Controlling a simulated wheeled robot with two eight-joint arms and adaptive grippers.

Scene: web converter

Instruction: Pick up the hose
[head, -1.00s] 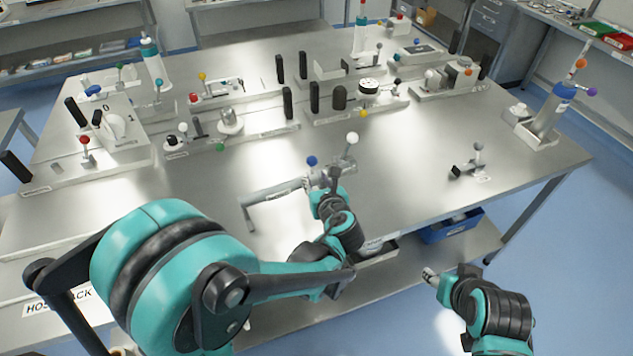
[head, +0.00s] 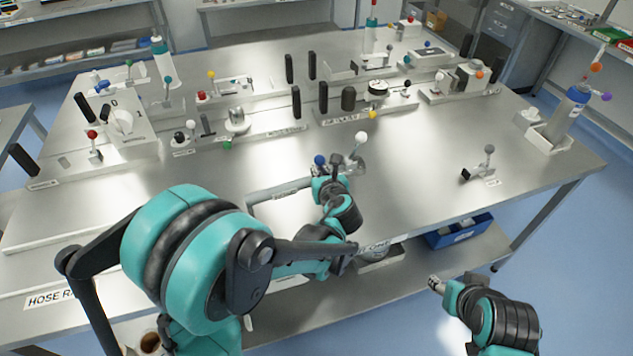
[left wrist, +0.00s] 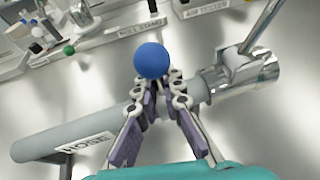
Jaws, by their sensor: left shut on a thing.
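A blue ball (left wrist: 151,60) sits by the fingertips. The part between the fingers is partly hidden. My right gripper (head: 437,285) is low at the right, away from the hose; its finger opening cannot be made out.
A metal fitting (left wrist: 240,75) with a lever is at the hose's right end; a white ball (head: 361,137) stands there. Several fixtures with knobs fill the table's back. A small lever (head: 485,165) stands to the right. A blue bin (head: 455,235) is on the lower shelf.

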